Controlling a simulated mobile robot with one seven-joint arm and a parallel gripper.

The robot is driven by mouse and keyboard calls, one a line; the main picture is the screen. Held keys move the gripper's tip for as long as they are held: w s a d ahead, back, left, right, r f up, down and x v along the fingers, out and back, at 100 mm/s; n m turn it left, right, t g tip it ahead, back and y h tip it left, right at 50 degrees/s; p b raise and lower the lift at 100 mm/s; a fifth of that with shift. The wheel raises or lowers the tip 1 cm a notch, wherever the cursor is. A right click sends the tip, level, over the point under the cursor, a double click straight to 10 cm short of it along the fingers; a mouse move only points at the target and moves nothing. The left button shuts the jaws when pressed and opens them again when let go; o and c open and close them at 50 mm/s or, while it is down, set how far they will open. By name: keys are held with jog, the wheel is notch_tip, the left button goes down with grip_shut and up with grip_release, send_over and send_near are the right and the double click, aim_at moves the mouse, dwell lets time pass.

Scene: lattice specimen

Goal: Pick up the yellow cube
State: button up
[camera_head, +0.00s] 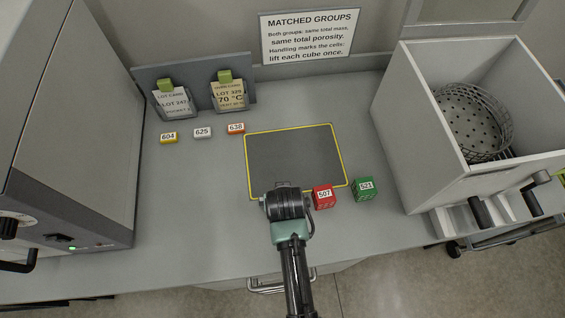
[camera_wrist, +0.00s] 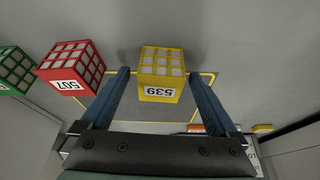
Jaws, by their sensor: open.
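The yellow cube (camera_wrist: 162,75) is a lattice block with a label reading 539. In the wrist view it is between the two fingers of my gripper (camera_wrist: 160,88), with a visible gap to each finger. The fingers are apart and the gripper is open. In the head view my gripper (camera_head: 287,205) is over the front edge of the yellow-bordered dark mat (camera_head: 295,155), and it hides the yellow cube.
A red cube (camera_head: 324,196) labelled 507 is close to the right of my gripper, with a green cube (camera_head: 364,188) labelled 521 beyond it. Small tags lie back left, including a yellow tag (camera_head: 169,138). An open box (camera_head: 420,130) with a wire basket (camera_head: 474,120) stands right. The mat is bare.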

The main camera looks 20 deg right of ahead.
jog(key=shift+w+f, duration=0.1)
jog(key=shift+f, duration=0.15)
jog(key=shift+c, duration=0.2)
jog(key=c, duration=1.4)
jog(key=shift+r, duration=0.1)
